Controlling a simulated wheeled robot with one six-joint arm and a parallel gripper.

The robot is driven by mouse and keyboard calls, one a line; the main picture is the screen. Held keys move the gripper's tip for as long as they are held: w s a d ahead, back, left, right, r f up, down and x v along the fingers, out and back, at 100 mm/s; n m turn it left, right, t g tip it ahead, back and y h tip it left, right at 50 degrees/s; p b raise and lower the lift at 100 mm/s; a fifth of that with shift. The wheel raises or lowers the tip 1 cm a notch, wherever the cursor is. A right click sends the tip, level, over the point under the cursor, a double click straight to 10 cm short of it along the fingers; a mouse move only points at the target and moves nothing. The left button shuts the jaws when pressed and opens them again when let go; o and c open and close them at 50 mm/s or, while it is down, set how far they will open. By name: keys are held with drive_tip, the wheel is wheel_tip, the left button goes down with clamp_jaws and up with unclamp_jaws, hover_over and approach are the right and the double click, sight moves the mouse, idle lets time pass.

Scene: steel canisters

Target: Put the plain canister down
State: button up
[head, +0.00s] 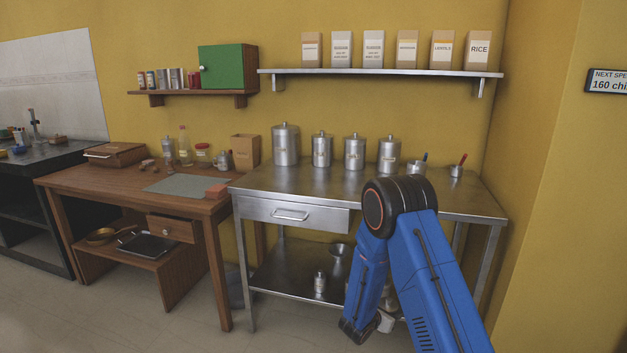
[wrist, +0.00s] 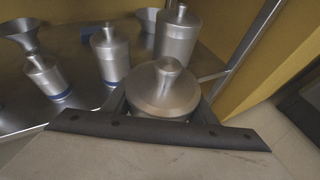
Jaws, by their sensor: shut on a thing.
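In the wrist view my gripper (wrist: 160,104) is shut on a steel canister (wrist: 165,88) with a round knob on its lid. Its fingers are on either side of the body. No band shows on the visible part of this canister; its lower body is hidden by the lid and gripper. It is at the front edge of the steel table's lower shelf (wrist: 75,97); its height relative to the shelf cannot be told.
On the lower shelf stand two canisters with blue bands, one left (wrist: 45,75) and one middle (wrist: 110,57), another canister (wrist: 178,36) behind the held one, and a funnel (wrist: 18,34). A table leg (wrist: 252,45) is at right. Bare shelf shows between the banded canisters.

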wheel_tip(320, 180, up, 13)
drive_tip(key=w+n+t+y, duration=0.1)
drive_tip(key=n+t+y, duration=0.2)
drive_tip(key=n+y, duration=0.2)
drive_tip(key=shift+w+n, duration=0.2)
drive_tip(key=shift+n, duration=0.1)
